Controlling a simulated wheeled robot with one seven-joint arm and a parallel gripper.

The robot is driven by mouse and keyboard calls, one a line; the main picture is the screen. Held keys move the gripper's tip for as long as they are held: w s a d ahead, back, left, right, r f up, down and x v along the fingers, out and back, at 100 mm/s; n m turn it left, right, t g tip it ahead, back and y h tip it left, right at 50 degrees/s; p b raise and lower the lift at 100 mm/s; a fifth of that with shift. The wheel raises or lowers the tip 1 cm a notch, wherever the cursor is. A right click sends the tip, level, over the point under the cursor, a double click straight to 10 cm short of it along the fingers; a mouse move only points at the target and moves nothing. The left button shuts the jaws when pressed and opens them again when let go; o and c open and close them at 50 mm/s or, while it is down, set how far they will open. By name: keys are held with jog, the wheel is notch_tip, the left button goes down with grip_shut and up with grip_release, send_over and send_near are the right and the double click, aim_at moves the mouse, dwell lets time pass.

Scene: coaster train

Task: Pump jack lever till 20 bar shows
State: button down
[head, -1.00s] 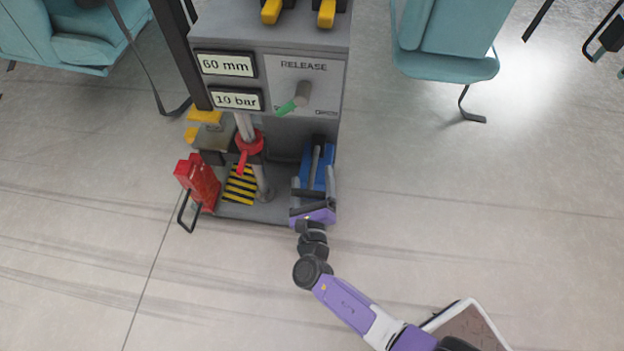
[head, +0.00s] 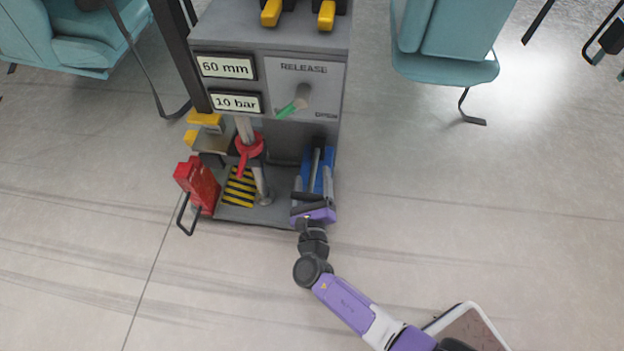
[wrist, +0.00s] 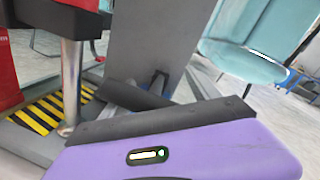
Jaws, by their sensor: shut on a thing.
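The grey jack cabinet shows two displays in the head view: the upper display (head: 226,67) reads 60 mm and the pressure display (head: 237,102) reads 10 bar. The jack lever (head: 316,170) is a grey bar at the blue pump (head: 328,172), low on the cabinet's right side. My purple gripper (head: 313,203) is at the lever's near end and is shut on it. In the wrist view my gripper (wrist: 165,120) fills the lower part and hides most of the lever. The RELEASE knob (head: 303,93) has a green pointer aimed down-left.
A red valve handle (head: 249,148) is on the pipe left of the pump. A red box (head: 198,185) with a black loop stands at the left. Yellow-black stripes (head: 239,187) mark the cabinet floor. Teal seats (head: 447,55) stand behind.

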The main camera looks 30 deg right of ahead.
aim_at(311, 178)
jog(key=shift+g+y, duration=0.4)
jog(key=shift+g, duration=0.4)
jog(key=shift+w+d+r+p, duration=0.15)
jog(key=shift+r+p, duration=0.55)
jog(key=shift+p, duration=0.7)
jog(key=shift+w+a+r+p, duration=0.1)
jog(key=shift+w+r+p, duration=0.15)
jog(key=shift+r+p, duration=0.75)
jog(key=shift+w+d+r+p, duration=0.1)
jog(key=shift+w+r+p, duration=0.2)
jog(key=shift+p, duration=1.45)
jog(key=r+g+p, duration=0.1)
jog(key=p, duration=0.2)
jog(key=w+d+r+y+p, duration=0.1)
jog(key=r+p, duration=0.1)
jog(key=p, duration=0.2)
jog(key=shift+w+m+g, duration=0.15)
jog(key=shift+m+g, duration=0.25)
jog(key=shift+w+d+r+g+y+p, duration=0.3)
jog(key=shift+w+p, duration=0.05)
jog(key=shift+p, duration=0.9)
jog(key=shift+w+d+r+p, duration=1)
jog(key=shift+w+r+p, duration=0.15)
jog(key=shift+w, duration=0.15)
jog(key=shift+f, duration=0.1)
jog(key=shift+c, duration=1.8)
grip_release()
jog(key=shift+f, duration=0.15)
